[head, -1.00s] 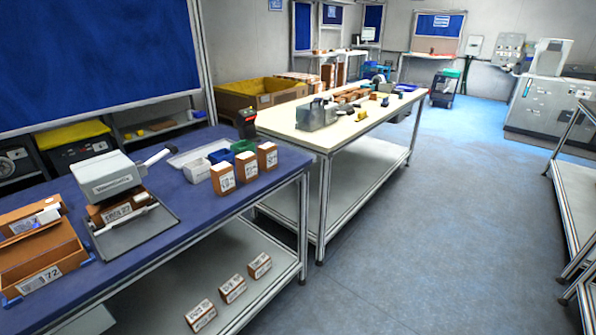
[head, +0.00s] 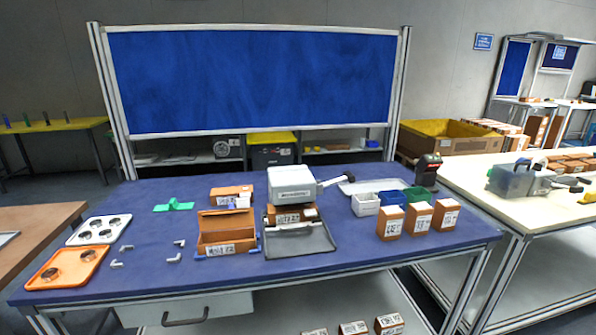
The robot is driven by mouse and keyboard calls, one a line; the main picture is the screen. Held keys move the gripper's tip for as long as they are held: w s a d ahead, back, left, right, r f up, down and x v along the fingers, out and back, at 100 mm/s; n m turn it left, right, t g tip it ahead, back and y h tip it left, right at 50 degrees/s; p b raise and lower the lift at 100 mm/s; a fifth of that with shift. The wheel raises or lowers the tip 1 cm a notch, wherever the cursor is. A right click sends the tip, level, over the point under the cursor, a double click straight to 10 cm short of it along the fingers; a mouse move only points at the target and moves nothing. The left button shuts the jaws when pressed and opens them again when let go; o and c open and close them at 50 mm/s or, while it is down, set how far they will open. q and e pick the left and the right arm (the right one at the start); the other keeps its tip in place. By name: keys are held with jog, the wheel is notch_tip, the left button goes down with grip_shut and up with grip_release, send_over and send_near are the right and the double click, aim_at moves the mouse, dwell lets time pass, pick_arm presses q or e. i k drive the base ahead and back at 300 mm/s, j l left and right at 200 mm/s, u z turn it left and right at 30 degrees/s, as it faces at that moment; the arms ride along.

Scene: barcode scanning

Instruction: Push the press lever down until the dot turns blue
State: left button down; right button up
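The press (head: 291,184) stands in the middle of the blue table, with a grey box-shaped head and a dark grey tray in front. Its lever (head: 338,185) sticks out to the right from the head and slants upward to a light grip. A brown labelled box (head: 290,213) sits under the press head. I cannot make out a dot in the head view. Neither of my grippers is in view.
On the blue table (head: 340,259), an open brown box (head: 227,234) stands left of the press. Brown labelled boxes (head: 419,218) and small bins (head: 391,198) stand right of it. A scanner (head: 427,171) is at the back right. Orange (head: 68,268) and white trays (head: 99,230) lie at the left.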

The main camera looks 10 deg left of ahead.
aim_at(349, 176)
jog(key=i+l+u, duration=0.4)
jog(key=l, duration=0.3)
jog(key=i+l+u, duration=0.2)
jog(key=i+l, duration=0.15)
jog(key=i+l+u, duration=0.2)
jog(key=l, duration=0.35)
jog(key=k+l, duration=0.1)
jog(key=l, duration=0.35)
jog(key=k+l, duration=0.1)
jog(key=l, duration=0.4)
jog(key=k+l, duration=0.1)
jog(key=l, duration=0.35)
